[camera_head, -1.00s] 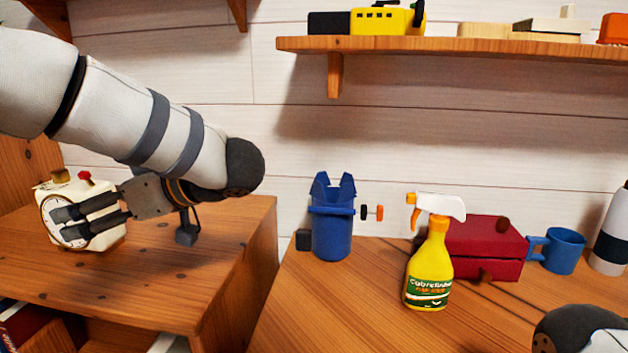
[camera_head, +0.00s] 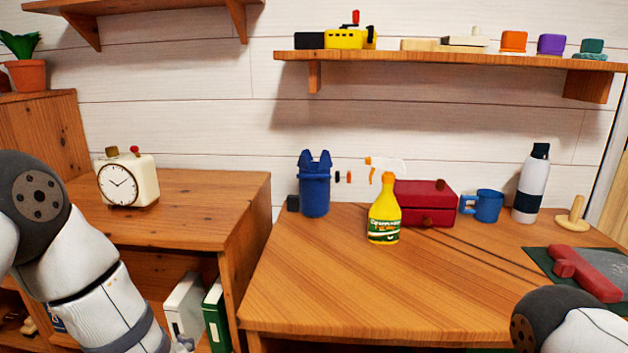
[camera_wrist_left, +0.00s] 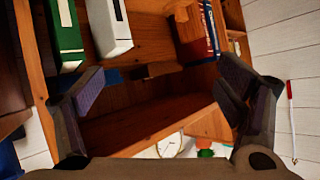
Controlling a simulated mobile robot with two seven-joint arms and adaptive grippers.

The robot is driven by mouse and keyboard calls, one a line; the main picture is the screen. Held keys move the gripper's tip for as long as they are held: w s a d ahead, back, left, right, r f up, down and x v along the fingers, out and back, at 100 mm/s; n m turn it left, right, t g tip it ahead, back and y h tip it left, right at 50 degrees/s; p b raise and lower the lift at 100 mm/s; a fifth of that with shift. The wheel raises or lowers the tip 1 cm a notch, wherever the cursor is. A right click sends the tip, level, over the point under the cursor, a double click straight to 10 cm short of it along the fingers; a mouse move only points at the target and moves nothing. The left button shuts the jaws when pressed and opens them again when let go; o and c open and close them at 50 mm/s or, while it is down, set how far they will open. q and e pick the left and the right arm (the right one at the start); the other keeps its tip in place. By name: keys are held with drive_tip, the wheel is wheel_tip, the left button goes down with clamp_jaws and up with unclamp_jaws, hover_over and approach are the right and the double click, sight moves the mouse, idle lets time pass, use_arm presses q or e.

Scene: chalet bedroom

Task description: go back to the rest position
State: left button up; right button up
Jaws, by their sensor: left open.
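My left arm comes in at the lower left of the head view, folded back, and its gripper is outside that view. In the left wrist view my left gripper (camera_wrist_left: 165,100) is open, with its fingers wide apart and nothing between them. Beyond the fingers are the shelves of the wooden cabinet (camera_wrist_left: 140,130). My right arm shows only as a rounded link at the lower right of the head view; its gripper is out of frame. A cream clock (camera_head: 128,180) stands upright on the cabinet top, apart from my left arm.
The desk (camera_head: 350,290) holds a yellow spray bottle (camera_head: 383,215), a blue container (camera_head: 315,188), a red box (camera_head: 424,203), a blue mug (camera_head: 487,206) and a white bottle (camera_head: 531,185). Its front middle is clear. Books (camera_head: 215,315) stand in the cabinet. A wall shelf (camera_head: 440,57) hangs above.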

use_arm(q)
drive_tip(key=s+d+f+m+g+h, duration=0.2)
drive_tip(key=s+f, duration=0.4)
drive_tip(key=s, duration=0.1)
drive_tip(key=s+d+f+m+g+h, duration=0.1)
drive_tip(key=s+d+f+h, duration=0.15)
drive_tip(key=s+f, duration=0.3)
drive_tip(key=s+d+f+m+g+h, duration=0.1)
drive_tip(key=s+g, duration=0.3)
drive_tip(key=s, duration=1)
drive_tip(key=s+d+f+m+g+h, duration=0.1)
drive_tip(key=s+g, duration=0.4)
drive_tip(key=s, duration=1)
drive_tip(key=shift+s+d+f+h+p, duration=0.15)
drive_tip(key=shift+s+f+h+p, duration=0.15)
drive_tip(key=shift+f+h, duration=0.5)
